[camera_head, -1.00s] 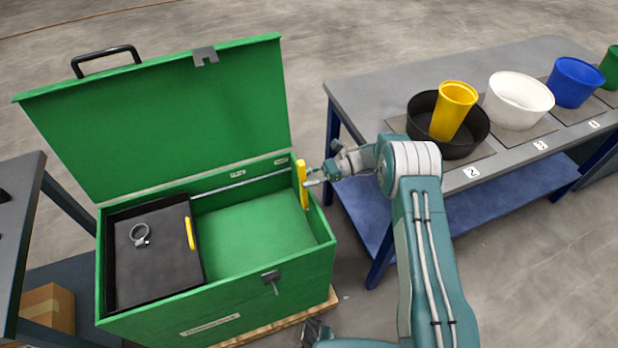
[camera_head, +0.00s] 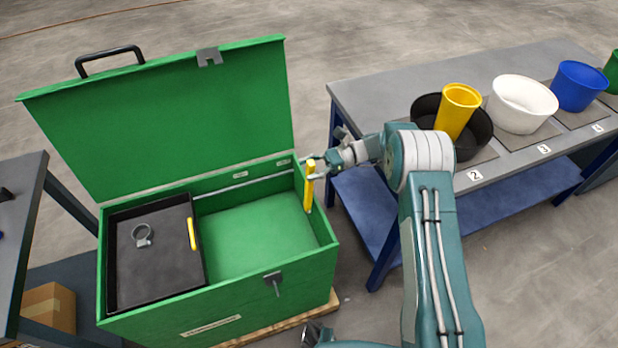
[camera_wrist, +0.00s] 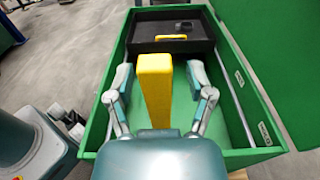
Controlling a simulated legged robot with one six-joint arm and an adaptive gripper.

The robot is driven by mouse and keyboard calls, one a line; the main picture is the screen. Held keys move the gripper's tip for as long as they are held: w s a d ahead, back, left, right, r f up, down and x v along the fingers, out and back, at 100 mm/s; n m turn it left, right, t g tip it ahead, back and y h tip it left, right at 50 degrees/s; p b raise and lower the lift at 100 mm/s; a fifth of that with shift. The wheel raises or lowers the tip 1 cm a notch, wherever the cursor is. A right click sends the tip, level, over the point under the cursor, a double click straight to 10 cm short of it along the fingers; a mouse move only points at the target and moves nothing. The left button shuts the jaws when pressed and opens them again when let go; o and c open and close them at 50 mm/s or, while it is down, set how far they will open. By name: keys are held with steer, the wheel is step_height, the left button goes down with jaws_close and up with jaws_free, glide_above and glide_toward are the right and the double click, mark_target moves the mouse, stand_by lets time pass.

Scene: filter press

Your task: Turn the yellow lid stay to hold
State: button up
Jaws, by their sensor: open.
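The yellow lid stay (camera_head: 309,188) is a flat bar at the right inner wall of the green chest (camera_head: 262,295), standing roughly upright. The chest's lid (camera_head: 165,115) is raised. My gripper (camera_head: 313,171) is at the upper part of the stay, coming from the right. In the wrist view the stay (camera_wrist: 155,88) stands between the two spread fingers of my gripper (camera_wrist: 161,80). Gaps show on both sides, so the fingers look apart from it. The stay's lower end is hidden by my gripper in the wrist view.
A black tray (camera_head: 160,275) with a grey ring clamp (camera_head: 142,235) and a yellow handle (camera_head: 192,234) fills the chest's left part. A bench (camera_head: 375,85) with a black basin (camera_head: 480,135), yellow cup (camera_head: 458,110) and white bowl (camera_head: 522,104) stands at right. The chest's green floor is clear.

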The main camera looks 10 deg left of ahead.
mark_target(308, 162)
steer(key=shift+a+r, duration=0.15)
steer(key=shift+r, duration=2.2)
steer(key=shift+r, duration=0.2)
steer(key=s+d+r+n+t+h, duration=0.35)
steer(key=s+d+r, duration=0.2)
steer(key=r, duration=0.25)
steer(key=s+d+r+n+t+h, duration=0.25)
steer(key=s+d+r+h, duration=0.2)
steer(key=d+r, duration=0.3)
steer(key=s+d+r+n+t+h, duration=0.2)
steer(key=s+d+t+h, duration=0.1)
steer(key=s+d, duration=0.5)
steer(key=s+d+r+n+t+h, duration=0.1)
steer(key=s+d+n+t+h, duration=0.2)
steer(key=s+d+t, duration=0.3)
steer(key=shift+s+d+r, duration=0.35)
steer(key=shift+s+d, duration=0.65)
steer(key=shift+s, duration=0.35)
